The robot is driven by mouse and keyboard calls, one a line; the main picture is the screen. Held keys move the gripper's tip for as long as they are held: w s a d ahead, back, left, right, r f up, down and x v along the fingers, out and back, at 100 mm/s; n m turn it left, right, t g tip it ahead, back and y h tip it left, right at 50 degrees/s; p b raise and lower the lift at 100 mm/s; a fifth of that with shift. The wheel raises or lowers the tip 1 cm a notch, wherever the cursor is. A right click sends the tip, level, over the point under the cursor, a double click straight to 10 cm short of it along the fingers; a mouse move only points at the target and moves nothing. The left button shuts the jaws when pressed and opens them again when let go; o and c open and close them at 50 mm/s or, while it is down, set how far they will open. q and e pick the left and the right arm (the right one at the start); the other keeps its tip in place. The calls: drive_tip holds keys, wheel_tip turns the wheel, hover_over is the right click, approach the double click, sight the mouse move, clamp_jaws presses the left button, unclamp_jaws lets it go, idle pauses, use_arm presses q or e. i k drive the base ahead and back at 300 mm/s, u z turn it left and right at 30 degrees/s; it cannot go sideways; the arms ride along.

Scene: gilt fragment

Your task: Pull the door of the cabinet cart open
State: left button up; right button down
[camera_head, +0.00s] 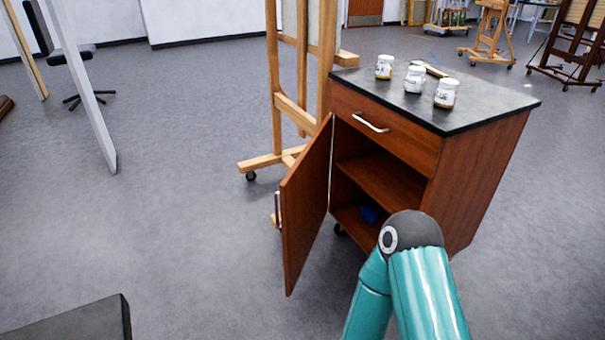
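The cabinet cart (482,183) stands right of centre, a red-brown wooden box with a dark top. Its door (307,208) stands wide open, swung out to the left on the cart's left side. A metal handle (278,209) shows on the door's outer face. Inside are a shelf (380,182) and a small dark blue thing (370,214) on the bottom. A drawer with a metal handle (370,123) is above the opening. A teal arm link of mine with a dark joint hides the cart's lower front. Neither gripper is visible.
Several white jars (414,79) stand on the cart's top. A wooden easel (302,75) stands close behind the door. A dark block (80,322) is at the lower left. The grey floor left of the door is clear.

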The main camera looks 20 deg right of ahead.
sight(304, 193)
drive_tip(key=z, duration=0.05)
drive_tip(key=i, duration=1)
drive_tip(key=u, duration=0.05)
